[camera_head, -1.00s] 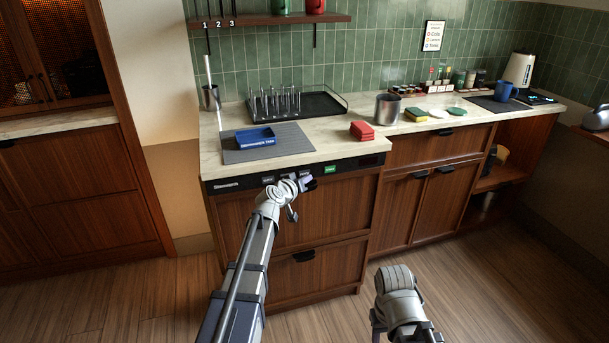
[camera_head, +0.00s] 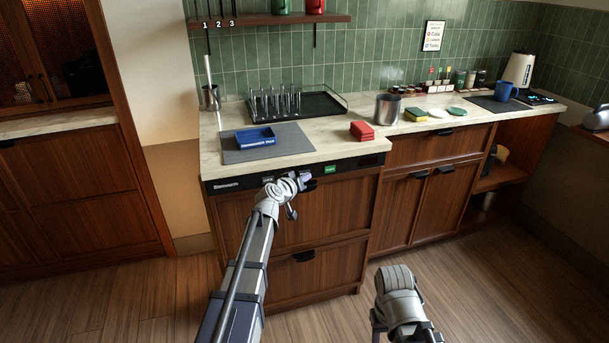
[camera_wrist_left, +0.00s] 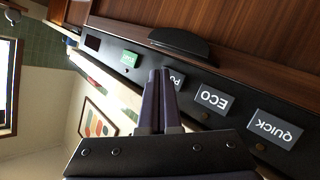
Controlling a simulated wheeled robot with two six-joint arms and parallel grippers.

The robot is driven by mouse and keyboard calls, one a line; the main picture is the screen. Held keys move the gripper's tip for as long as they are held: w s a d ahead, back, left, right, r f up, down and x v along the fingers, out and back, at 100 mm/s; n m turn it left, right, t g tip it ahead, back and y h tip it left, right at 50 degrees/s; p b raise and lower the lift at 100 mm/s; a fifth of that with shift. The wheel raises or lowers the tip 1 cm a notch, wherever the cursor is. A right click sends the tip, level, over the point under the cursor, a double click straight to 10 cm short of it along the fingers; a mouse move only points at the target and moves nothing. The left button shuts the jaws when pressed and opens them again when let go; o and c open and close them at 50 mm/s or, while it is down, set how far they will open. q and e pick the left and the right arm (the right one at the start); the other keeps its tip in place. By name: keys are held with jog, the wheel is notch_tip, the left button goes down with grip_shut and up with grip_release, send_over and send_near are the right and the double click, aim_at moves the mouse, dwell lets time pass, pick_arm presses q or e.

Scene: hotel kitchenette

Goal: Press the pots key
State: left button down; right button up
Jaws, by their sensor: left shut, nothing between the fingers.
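The dishwasher's black control strip (camera_head: 226,184) runs under the counter edge. The fingers of my left gripper (camera_wrist_left: 158,73) hide the rest. The gripper is shut and empty, its tips at the strip between the pots key and the green key (camera_wrist_left: 130,59). I cannot tell whether they touch the pots key. The eco key (camera_wrist_left: 213,98) and quick key (camera_wrist_left: 273,129) lie to the right there. In the head view my left gripper (camera_head: 305,181) is at the strip, left of the green key.
A black handle (camera_wrist_left: 180,43) sticks out beside the strip. The floor in front is clear.

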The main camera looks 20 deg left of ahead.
pick_arm(q)
jog(key=shift+w+a, duration=0.2)
jog(key=shift+w, duration=0.1)
dwell(0.4)
jog(key=shift+s, duration=0.1)
jog(key=shift+s+d, duration=0.4)
jog(key=shift+s, duration=0.15)
jog(key=shift+s+d, duration=0.1)
dwell(0.4)
jog(key=s+d, duration=0.1)
jog(key=s, duration=0.1)
jog(key=s+d, duration=0.1)
jog(key=s, duration=0.1)
jog(key=shift+d, duration=0.3)
dwell(0.4)
